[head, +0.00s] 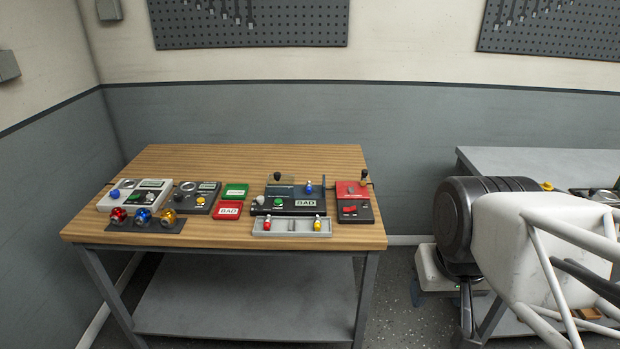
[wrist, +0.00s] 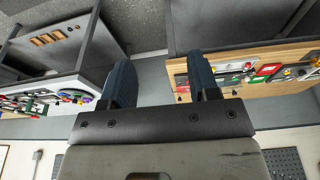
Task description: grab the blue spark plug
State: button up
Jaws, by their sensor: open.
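A small blue spark plug (head: 309,187) stands upright at the right part of the black tester (head: 296,208) on the wooden bench. A red plug (head: 267,222) and a yellow plug (head: 317,224) sit in the pale grey tray (head: 292,232) in front of it. My gripper (wrist: 160,65) shows in the wrist view with its two dark blue fingers wide apart and nothing between them. It is well away from the bench, which appears upside down at the right of that view. I cannot pick out the blue plug there.
Left on the bench are a grey meter box (head: 130,197), a dark meter box (head: 190,197) and red, blue and gold round parts. Green (head: 235,191) and red (head: 228,210) labelled trays lie mid-bench. A red-and-black device (head: 354,203) stands right. The bench's back strip is clear.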

jog(key=shift+w, duration=0.1)
jog(key=w+a+r, duration=0.1)
jog(key=w+r, duration=0.1)
jog(key=w, duration=0.6)
jog(key=w+a+r, duration=0.1)
jog(key=w+r, duration=0.2)
jog(key=w, duration=0.5)
jog(key=g, duration=0.3)
send_over(310, 183)
notch_tip(310, 183, down, 20)
jog(key=shift+d+f, duration=0.1)
jog(key=shift+d, duration=0.05)
jog(key=shift+w+f, duration=0.2)
jog(key=shift+f, duration=0.1)
jog(key=shift+f, duration=1.25)
jog(key=shift+f, duration=0.1)
